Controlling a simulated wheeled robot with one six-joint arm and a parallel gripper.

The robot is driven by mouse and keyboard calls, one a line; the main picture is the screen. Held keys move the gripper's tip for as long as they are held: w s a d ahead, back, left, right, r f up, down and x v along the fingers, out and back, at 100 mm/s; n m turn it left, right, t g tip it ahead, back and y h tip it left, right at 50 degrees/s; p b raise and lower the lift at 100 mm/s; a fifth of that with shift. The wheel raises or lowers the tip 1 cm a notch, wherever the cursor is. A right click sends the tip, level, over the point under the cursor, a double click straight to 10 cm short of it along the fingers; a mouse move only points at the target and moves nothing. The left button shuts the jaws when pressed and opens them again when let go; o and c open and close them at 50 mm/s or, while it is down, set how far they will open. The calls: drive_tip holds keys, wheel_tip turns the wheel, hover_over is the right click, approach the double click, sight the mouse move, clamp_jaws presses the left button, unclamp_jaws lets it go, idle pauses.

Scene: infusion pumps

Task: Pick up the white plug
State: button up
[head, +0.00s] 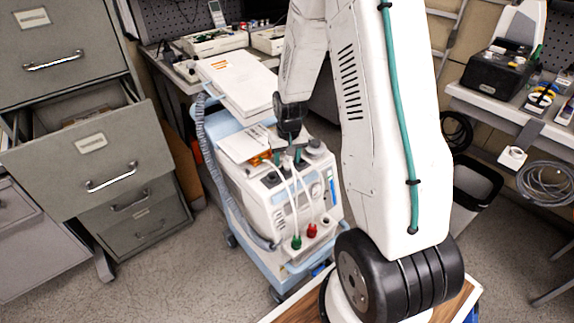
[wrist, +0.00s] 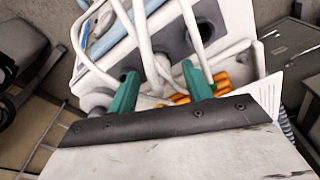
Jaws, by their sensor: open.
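My gripper (head: 289,160) is over the top of the white medical machine (head: 262,205) on its blue cart. In the wrist view its two green fingers (wrist: 160,72) are apart. A white cable (wrist: 143,40) runs down between them, and its lower end, which may be the white plug, is partly hidden behind the gripper's edge. I cannot tell whether a finger touches it. Other white cables loop close by, over dark round ports (wrist: 207,22). Orange connectors (wrist: 226,83) lie beside the right finger.
A grey cabinet (head: 95,150) with an open drawer is at left. A shelf (head: 490,105) with devices is at right. Grey floor is open in front.

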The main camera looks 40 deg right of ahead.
drive_tip(key=shift+f, duration=0.35)
clamp_jaws()
drive_tip(key=shift+r, duration=0.1)
